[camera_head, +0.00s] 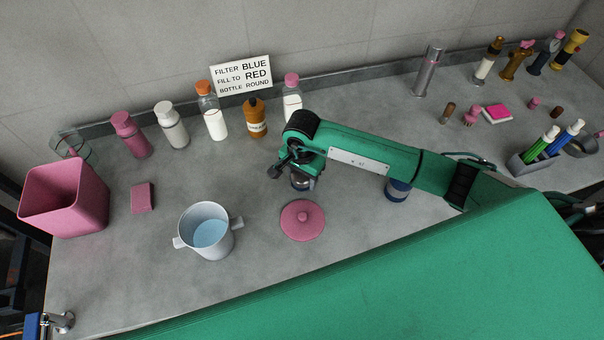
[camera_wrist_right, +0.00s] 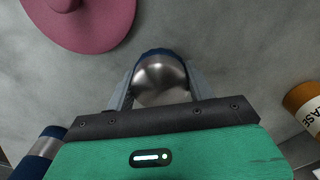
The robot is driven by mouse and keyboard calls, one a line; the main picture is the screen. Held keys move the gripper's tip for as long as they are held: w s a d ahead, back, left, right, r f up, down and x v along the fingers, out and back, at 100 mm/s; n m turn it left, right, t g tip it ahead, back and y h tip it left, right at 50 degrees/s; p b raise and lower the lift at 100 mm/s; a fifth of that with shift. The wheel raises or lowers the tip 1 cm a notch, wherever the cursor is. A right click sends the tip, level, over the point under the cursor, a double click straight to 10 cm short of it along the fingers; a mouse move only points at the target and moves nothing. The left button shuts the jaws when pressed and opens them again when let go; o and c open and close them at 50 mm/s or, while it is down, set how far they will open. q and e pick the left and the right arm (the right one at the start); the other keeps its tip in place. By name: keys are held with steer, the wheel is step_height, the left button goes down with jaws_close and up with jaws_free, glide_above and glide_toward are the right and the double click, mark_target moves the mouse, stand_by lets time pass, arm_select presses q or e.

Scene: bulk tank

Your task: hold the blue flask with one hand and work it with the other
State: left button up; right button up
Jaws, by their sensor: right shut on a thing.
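My right gripper (camera_head: 297,176) reaches in from the right and is shut on a rounded steel-topped thing with a blue edge, which looks like the blue flask (camera_wrist_right: 160,80). In the right wrist view its steel top sits between the two fingers. In the head view most of it is hidden under the gripper, and I cannot tell if it touches the counter. Another blue cylinder with a pale band (camera_head: 398,190) stands partly behind my right arm; a similar one shows at the lower left of the right wrist view (camera_wrist_right: 42,150). My left gripper is not in view.
A pink lid (camera_head: 303,221) lies just in front of the gripper. A white pot with blue liquid (camera_head: 208,232) stands left of it. A pink bin (camera_head: 64,198) is at far left. Several bottles line the back by a sign (camera_head: 241,75). The counter around the pot is fairly clear.

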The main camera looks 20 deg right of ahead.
steer(key=shift+f, duration=0.15)
steer(key=o, duration=1.1)
steer(key=shift+r, duration=0.35)
step_height(320, 180, up, 10)
steer(key=b, duration=0.3)
steer(key=shift+r, duration=0.85)
